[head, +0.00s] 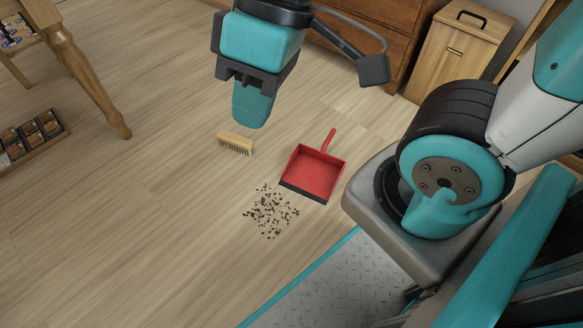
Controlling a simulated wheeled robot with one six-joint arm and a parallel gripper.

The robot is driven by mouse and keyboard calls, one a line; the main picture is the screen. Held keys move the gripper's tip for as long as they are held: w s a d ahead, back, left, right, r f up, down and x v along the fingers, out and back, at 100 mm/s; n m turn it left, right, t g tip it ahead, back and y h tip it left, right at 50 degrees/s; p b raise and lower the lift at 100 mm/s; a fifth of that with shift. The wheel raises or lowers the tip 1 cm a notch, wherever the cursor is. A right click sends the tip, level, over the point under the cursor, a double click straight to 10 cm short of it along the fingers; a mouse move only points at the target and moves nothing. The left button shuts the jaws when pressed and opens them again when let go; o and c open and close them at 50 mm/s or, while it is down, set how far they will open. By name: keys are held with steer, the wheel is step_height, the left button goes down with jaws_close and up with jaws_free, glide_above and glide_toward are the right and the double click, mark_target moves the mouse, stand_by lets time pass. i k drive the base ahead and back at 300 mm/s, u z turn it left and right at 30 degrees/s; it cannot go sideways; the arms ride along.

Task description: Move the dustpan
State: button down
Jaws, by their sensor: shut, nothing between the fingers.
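The red dustpan (312,173) lies on the wooden floor near the middle of the head view. Its handle points up and to the right, away from me, and its dark front lip faces the scattered dark debris (270,211). My gripper (252,108) hangs at the upper middle, up and to the left of the dustpan in the picture. Its teal fingers are together with nothing held, and it does not touch the dustpan. A small brush (235,143) with a wooden back and pale bristles lies on the floor just below my gripper in the picture, left of the dustpan.
A wooden bin (455,52) and a brown drawer cabinet (385,22) stand at the back. A table leg (88,80) and a low tray with dark items (28,142) are at the left. The floor (140,220) on the left and front is clear.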

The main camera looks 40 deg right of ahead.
mark_target(313, 174)
steer(key=u, duration=0.1)
steer(key=k, duration=0.35)
steer(key=u, duration=1.05)
steer(key=i, duration=1.3)
steer(key=z, duration=0.65)
steer(key=i, duration=0.75)
steer(key=z, duration=1.25)
steer(key=i, duration=0.55)
steer(key=z, duration=0.65)
